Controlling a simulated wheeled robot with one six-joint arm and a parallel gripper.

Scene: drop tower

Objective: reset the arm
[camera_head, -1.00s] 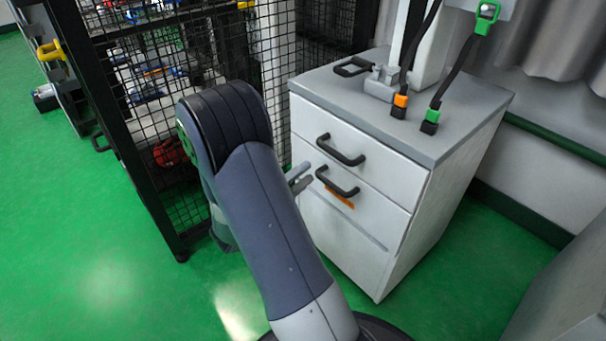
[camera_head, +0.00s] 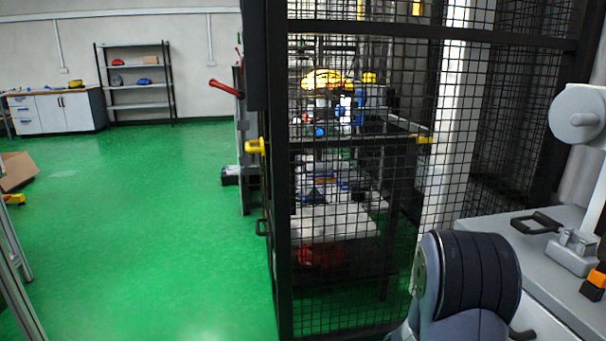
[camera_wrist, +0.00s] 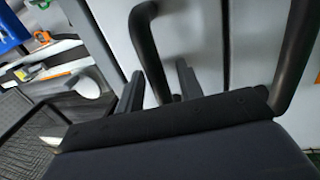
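My gripper (camera_wrist: 158,88) shows in the wrist view with its two dark fingers apart, close to the pale drawer front (camera_wrist: 215,40). A black bar handle (camera_wrist: 146,42) runs down in the picture towards the gap between the fingers; I cannot tell whether they touch it. A second black handle (camera_wrist: 296,50) is to the right. In the head view my arm's rounded dark joint is at the lower right, beside the grey-topped cabinet (camera_head: 480,229). The gripper itself is out of sight there.
A black mesh cage (camera_head: 279,200) stands left of the cabinet, with a yellow handle (camera_head: 255,146) on its frame. Open green floor (camera_head: 150,220) lies further left. A shelf rack (camera_head: 137,85) and a white cabinet (camera_head: 58,113) stand at the back wall.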

